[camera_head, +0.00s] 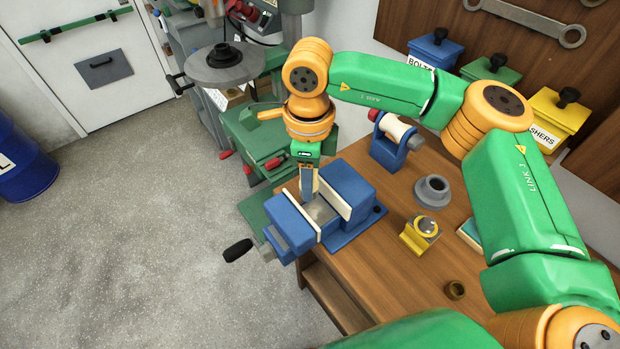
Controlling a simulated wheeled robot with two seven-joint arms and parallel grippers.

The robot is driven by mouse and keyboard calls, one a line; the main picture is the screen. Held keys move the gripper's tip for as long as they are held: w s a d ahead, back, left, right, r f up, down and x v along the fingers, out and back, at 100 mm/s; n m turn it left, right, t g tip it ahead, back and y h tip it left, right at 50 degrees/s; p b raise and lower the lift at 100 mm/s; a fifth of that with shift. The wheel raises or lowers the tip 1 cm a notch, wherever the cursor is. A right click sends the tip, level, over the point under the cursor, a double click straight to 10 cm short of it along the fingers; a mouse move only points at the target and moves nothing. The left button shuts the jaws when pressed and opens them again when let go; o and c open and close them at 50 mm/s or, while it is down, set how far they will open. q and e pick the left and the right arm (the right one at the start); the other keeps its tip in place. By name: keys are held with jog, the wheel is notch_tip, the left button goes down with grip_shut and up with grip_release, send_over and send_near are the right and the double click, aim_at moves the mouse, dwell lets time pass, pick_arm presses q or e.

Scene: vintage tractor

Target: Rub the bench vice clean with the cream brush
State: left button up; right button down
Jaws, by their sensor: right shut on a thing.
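The blue bench vice (352,190) stands at the left end of the wooden workbench, with cream jaw plates and a black-ended handle (238,250) at its front left. My right gripper (309,192) points down over the vice, its tip at the gap between the jaws. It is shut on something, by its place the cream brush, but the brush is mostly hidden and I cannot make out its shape. A pale patch shows on the vice just below the fingertips; I cannot tell whether it is brush or dirt. My left gripper is not in view.
Lidded bins line the back. A drill press (222,70) stands beyond the vice.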

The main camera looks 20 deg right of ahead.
jog(key=shift+w+r+p, duration=0.2)
jog(key=shift+r+p, duration=0.3)
jog(key=shift+r, duration=0.45)
jog(key=shift+s+r, duration=0.1)
jog(key=shift+r, duration=0.4)
jog(key=f+b, duration=0.2)
jog(key=s+f+b, duration=0.1)
jog(key=f+b, duration=0.1)
jog(key=shift+d, duration=0.25)
jog(key=shift+s+d+f+b, duration=0.15)
jog(key=shift+s+f+b, duration=0.25)
jog(key=shift+f+b, duration=0.3)
jog(key=shift+r, duration=0.15)
